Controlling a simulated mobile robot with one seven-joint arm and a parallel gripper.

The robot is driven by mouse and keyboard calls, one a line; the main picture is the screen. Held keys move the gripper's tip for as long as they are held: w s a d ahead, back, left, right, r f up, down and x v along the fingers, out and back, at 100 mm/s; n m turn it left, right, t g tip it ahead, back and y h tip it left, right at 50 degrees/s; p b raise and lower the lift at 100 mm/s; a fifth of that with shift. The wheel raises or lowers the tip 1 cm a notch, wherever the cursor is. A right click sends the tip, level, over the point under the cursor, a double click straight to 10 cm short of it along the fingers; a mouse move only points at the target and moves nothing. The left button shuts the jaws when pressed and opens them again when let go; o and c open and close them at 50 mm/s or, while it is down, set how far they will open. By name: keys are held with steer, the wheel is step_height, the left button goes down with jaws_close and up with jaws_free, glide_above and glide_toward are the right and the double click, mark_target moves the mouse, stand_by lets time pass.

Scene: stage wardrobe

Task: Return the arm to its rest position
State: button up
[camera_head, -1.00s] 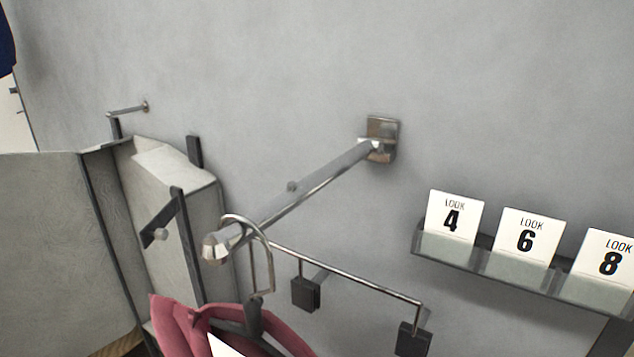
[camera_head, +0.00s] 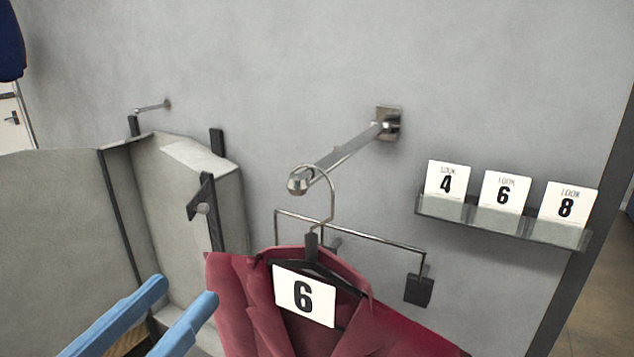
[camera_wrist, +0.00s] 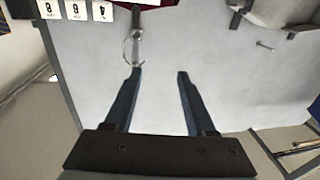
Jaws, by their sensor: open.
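My gripper (camera_head: 184,292) is at the lower left of the head view, its two blue fingers apart with nothing between them. It also shows open and empty in the wrist view (camera_wrist: 160,74). A dark red jacket (camera_head: 240,300) hangs on a black hanger with a metal hook (camera_head: 331,190), and a white card with a 6 (camera_head: 305,296) is on its front. The hook loops at the tip of the metal wall rail (camera_head: 345,155). My gripper is to the left of the jacket. The contact between hook and rail is too small to judge fully.
A small shelf (camera_head: 470,214) on the wall at right holds cards 4, 6 and 8. A thin clip bar (camera_head: 375,235) with dark clips is behind the jacket. A grey folding panel (camera_head: 60,220) and a box-like grey case (camera_head: 185,185) stand at left.

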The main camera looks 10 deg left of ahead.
steer(key=w+d+r+n+t+y, duration=0.1)
steer(key=w+d+r+t, duration=0.1)
steer(key=w+d+r, duration=0.3)
steer(key=w+d+r+t+y, duration=0.1)
steer(key=d+r+t, duration=0.15)
steer(key=r, duration=0.45)
steer(key=s+d+r+n+t+y, duration=0.1)
steer(key=s+d+r+t, duration=0.3)
steer(key=d+r, duration=0.5)
step_height(320, 180, up, 2)
steer(key=shift+t+y, duration=0.3)
steer(key=shift+t, duration=0.05)
steer(key=shift+s+a, duration=0.1)
steer(key=shift+c, duration=0.5)
steer(key=shift+a, duration=0.1)
